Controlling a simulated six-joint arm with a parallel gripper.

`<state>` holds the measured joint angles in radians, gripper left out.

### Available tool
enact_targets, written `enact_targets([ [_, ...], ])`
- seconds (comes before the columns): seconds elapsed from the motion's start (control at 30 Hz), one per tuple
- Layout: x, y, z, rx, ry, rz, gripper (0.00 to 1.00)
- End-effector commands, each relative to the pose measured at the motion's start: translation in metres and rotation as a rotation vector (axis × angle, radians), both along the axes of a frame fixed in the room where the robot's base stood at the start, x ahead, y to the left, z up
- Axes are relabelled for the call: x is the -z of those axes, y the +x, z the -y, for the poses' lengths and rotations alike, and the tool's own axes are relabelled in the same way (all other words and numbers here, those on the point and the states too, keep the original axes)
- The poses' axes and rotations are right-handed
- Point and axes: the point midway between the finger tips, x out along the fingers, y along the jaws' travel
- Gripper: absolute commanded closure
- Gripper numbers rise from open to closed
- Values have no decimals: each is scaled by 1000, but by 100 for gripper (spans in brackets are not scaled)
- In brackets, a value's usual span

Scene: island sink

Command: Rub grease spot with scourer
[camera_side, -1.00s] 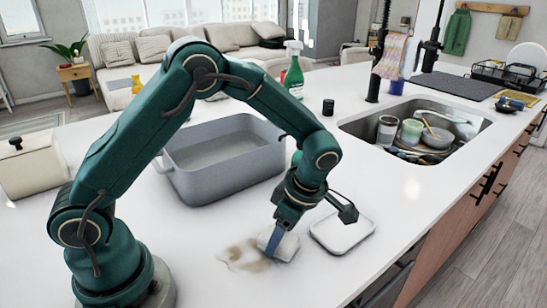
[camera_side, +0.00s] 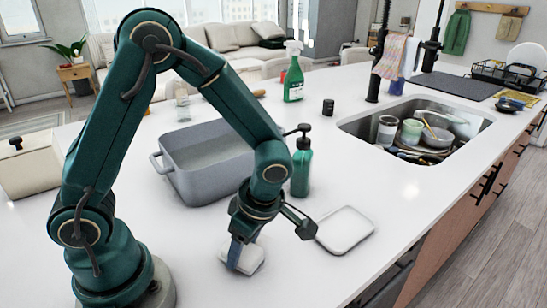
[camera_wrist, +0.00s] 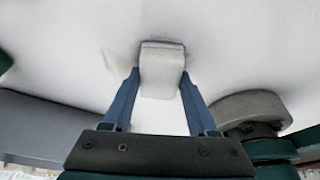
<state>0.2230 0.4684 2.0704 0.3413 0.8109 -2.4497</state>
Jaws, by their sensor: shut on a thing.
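My gripper (camera_side: 236,254) is low over the counter in front of the grey basin, its blue fingers shut on the scourer (camera_side: 250,262). In the wrist view the scourer (camera_wrist: 162,70) is a pale, rounded block with a finger on each side. It appears to rest on the white counter (camera_side: 300,285). No brown grease mark shows around the scourer in either current view. The counter under the scourer is hidden.
A shallow white dish (camera_side: 345,230) lies right of my gripper. The grey basin (camera_side: 180,170) and a green pump bottle (camera_side: 301,168) stand behind it. A green spray bottle (camera_side: 293,78) is farther back. The sink (camera_side: 365,125) holds dishes. The front counter is clear.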

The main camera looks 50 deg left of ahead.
Motion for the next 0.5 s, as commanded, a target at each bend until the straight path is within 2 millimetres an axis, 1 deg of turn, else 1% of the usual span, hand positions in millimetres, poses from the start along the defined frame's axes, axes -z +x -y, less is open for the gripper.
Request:
enact_targets([
  [0.17,-2,-16,0,2,1,1,94],
  [0.23,1,-23,0,1,2,-2,94],
  [0.3,-2,-29,0,3,1,1,94],
  [0.37,2,-35,0,2,3,-2,94],
  [0.43,-2,-41,0,2,2,1,94],
  [0.5,2,-47,-1,2,3,-2,94],
])
